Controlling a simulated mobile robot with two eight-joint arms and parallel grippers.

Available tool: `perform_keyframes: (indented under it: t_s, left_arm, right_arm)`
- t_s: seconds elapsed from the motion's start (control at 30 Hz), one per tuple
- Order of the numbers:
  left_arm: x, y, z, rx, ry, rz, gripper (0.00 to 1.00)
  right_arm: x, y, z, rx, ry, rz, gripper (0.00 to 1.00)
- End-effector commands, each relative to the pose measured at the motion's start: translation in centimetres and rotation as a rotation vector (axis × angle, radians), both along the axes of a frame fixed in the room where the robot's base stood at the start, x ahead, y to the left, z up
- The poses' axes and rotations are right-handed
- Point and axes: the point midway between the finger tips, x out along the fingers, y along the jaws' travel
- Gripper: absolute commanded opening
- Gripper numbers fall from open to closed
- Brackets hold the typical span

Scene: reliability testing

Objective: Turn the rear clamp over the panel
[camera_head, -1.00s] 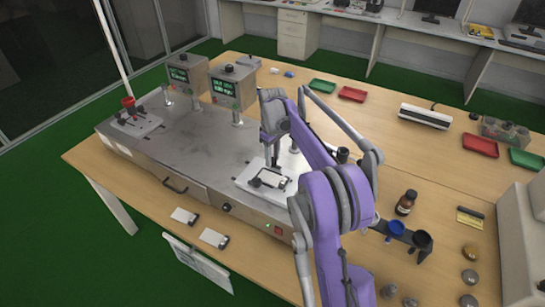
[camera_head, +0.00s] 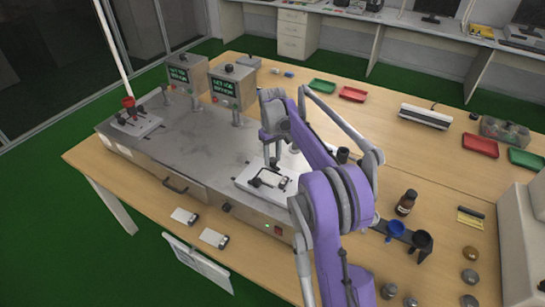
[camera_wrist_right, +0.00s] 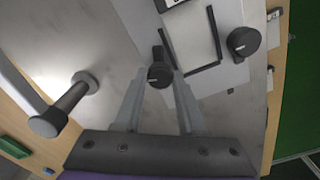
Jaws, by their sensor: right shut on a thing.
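The panel is a pale plate with black edging (camera_wrist_right: 190,45) on a white fixture (camera_head: 245,178) at the right end of the steel test bench; it also shows in the head view (camera_head: 273,179). The rear clamp's round black knob (camera_wrist_right: 160,75) sits between the fingertips of my right gripper (camera_wrist_right: 158,82), which is shut on it. A black bar runs from this knob along the panel side; whether it lies over the panel I cannot tell. A second black knob (camera_wrist_right: 243,41) stands across the panel. In the head view my right gripper (camera_head: 272,160) reaches down at the fixture's rear. My left gripper is not in view.
A black post with a round base (camera_wrist_right: 62,108) stands close beside my gripper. Two screen boxes (camera_head: 232,87) stand behind the bench top. A second fixture (camera_head: 135,125) is at the left. A brown bottle (camera_head: 406,202) and cup holder (camera_head: 420,243) stand at the right.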

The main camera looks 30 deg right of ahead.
Motion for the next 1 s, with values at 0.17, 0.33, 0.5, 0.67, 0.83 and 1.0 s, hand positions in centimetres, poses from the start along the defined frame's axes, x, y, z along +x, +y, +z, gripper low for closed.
perform_keyframes:
  t_s: [0.17,0.33,0.5,0.67,0.83,1.0]
  left_arm:
    - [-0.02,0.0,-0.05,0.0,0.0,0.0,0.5]
    - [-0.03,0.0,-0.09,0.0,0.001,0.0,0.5]
    - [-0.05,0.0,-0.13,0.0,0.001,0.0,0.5]
    - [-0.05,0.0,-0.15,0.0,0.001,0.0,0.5]
    - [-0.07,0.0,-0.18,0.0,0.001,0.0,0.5]
    - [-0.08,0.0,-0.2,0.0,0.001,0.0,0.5]
  right_arm:
    - [-0.02,-0.01,0.0,0.0,0.0,-0.169,0.0]
    - [-0.02,-0.01,0.0,0.0,0.0,-0.33,0.0]
    - [-0.02,-0.01,0.0,0.0,0.0,-0.491,0.0]
    - [-0.02,-0.01,0.0,0.0,0.0,-0.643,0.0]
    - [-0.02,-0.01,0.0,0.0,0.0,-0.804,0.0]
    - [-0.02,-0.01,0.0,0.0,0.0,-0.954,0.0]
